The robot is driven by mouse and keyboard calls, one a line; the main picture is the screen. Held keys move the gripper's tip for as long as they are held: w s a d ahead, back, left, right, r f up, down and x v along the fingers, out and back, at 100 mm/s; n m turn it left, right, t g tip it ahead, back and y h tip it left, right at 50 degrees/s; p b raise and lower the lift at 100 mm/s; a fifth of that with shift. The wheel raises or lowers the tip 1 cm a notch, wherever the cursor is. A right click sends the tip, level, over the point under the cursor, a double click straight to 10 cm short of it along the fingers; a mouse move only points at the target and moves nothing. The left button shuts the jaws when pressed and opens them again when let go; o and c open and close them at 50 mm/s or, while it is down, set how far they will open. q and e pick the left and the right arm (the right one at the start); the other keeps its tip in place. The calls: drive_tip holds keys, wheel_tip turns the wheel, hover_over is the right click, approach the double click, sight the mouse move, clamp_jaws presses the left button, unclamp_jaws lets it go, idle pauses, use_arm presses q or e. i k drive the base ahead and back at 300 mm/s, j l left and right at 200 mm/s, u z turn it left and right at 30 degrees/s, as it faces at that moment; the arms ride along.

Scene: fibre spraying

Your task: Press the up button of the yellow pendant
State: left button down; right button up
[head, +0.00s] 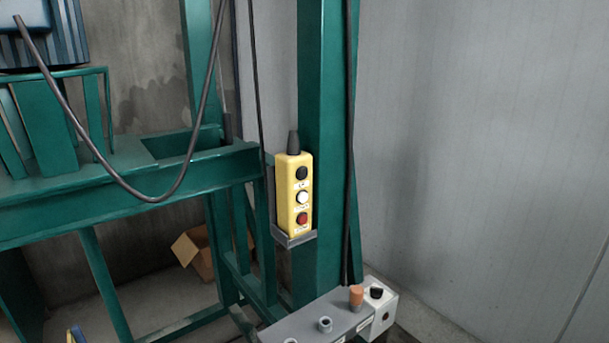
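The yellow pendant (283,188) hangs upright against a green post, right of the middle of the head view's left half. It rests in a grey bracket (296,239). Its face has a black button (302,172) at the top, a white button (302,197) in the middle and a red button (302,218) at the bottom. Small labels sit under the buttons, too small to read clearly. Neither gripper shows in the head view.
A green steel frame (110,205) with a hanging black cable (72,122) fills the left. A grey control box (318,318) with an orange knob (356,297) stands low in front of the post. A cardboard box (196,255) lies behind the frame. A grey wall (480,130) closes the right.

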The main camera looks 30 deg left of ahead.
sight(303, 173)
drive_tip(key=k+j+z, duration=0.3)
drive_tip(key=k+j, duration=0.2)
drive_tip(key=j, duration=0.2)
drive_tip(key=k+j+z, duration=0.3)
drive_tip(key=k+j, duration=0.3)
